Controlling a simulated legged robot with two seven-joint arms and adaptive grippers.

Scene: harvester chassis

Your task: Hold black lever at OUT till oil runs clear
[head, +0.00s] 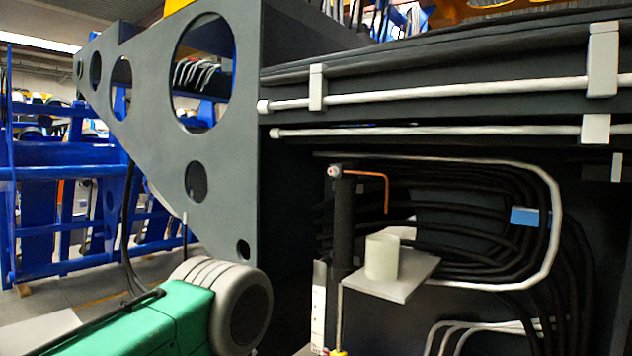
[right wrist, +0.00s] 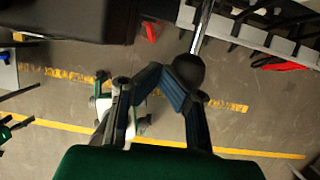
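The black lever's round knob (right wrist: 188,72) shows in the right wrist view, on a shiny metal rod (right wrist: 203,30) that runs up out of the picture. My right gripper (right wrist: 180,100) is at the knob, its blue-grey fingers below and to the left of it. I cannot tell whether they are closed on it. In the head view a bent orange pipe (head: 372,177) leaves the top of a black upright cylinder (head: 344,225). Its end points down above a whitish cup (head: 382,256) on a light grey shelf (head: 412,278). No oil stream is visible. My left gripper is out of view.
A grey plate with round holes (head: 225,160) rises left of the cylinder. Black hoses (head: 480,240) and white pipes (head: 430,92) run along the chassis at right. Blue racks (head: 70,190) stand behind at left. Open floor with yellow lines (right wrist: 60,125) shows in the wrist view.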

